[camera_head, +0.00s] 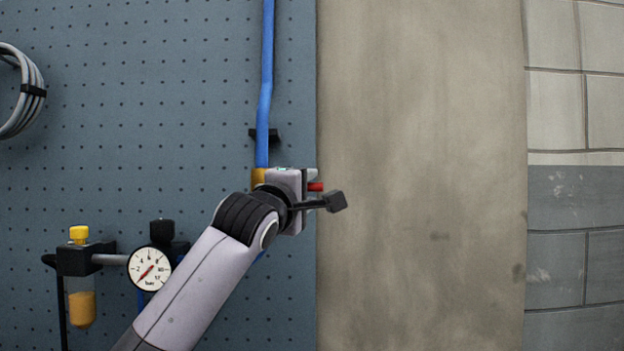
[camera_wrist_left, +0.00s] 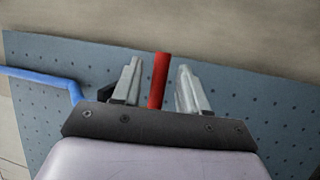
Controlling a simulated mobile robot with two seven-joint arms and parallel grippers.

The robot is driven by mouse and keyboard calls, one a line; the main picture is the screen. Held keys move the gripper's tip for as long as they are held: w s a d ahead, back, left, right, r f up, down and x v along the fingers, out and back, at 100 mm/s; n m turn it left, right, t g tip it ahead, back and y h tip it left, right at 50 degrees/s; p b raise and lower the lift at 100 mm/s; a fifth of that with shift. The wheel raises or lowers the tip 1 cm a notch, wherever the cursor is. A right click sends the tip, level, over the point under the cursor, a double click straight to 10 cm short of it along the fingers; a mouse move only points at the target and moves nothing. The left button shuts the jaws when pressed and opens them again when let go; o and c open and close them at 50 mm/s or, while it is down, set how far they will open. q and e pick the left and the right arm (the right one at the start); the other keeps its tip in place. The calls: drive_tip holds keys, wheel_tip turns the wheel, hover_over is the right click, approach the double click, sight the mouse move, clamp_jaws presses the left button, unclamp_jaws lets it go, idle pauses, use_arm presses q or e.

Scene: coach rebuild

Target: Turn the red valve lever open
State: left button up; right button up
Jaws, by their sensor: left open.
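The red valve lever (camera_wrist_left: 159,82) stands between the two fingers of my left gripper (camera_wrist_left: 159,88) in the left wrist view, with a gap on each side. The gripper is open around it. In the head view only the end of the red lever (camera_head: 315,187) shows, to the right of my left gripper (camera_head: 312,176). The gripper and its wrist hide the rest of the lever and most of the valve. A brass fitting (camera_head: 258,177) shows at the lower end of the blue pipe. My right gripper is in neither view.
The blue pipe (camera_head: 265,100) runs up the perforated panel (camera_head: 200,90). A round gauge (camera_head: 149,268) and a yellow-capped filter bowl (camera_head: 81,300) are at the lower left. Coiled grey cable (camera_head: 30,95) hangs at the upper left. Bare wall (camera_head: 420,120) lies to the right.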

use_arm(q)
drive_tip(key=shift+p+x, duration=0.8)
drive_tip(key=shift+x, duration=0.8)
clamp_jaws()
